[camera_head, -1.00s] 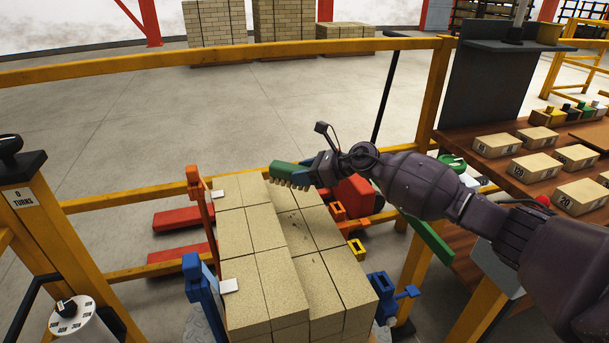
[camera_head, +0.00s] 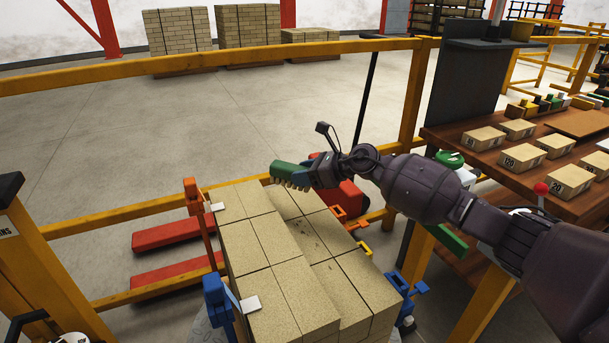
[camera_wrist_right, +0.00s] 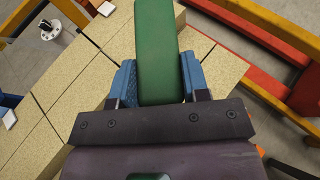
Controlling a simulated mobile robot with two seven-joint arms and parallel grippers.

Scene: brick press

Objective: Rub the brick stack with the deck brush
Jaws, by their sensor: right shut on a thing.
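The brick stack (camera_head: 262,243) is a block of tan bricks in the lower middle of the head view, with dark specks on its lower right-hand part. My right gripper (camera_head: 312,174) is at the stack's far end and is shut on the green deck brush (camera_head: 290,173). The brush's pale bristles point down at the stack's far edge; I cannot tell whether they touch. In the right wrist view, the brush (camera_wrist_right: 157,50) sits between the two blue fingers, above the tan bricks (camera_wrist_right: 85,80). My left gripper is not in view.
Blue and orange clamps (camera_head: 218,295) with white pads stand along the stack's sides. A yellow rail (camera_head: 200,60) runs behind it. A red pallet truck (camera_head: 165,235) is beyond. A wooden bench (camera_head: 500,185) with several labelled bricks is at the right.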

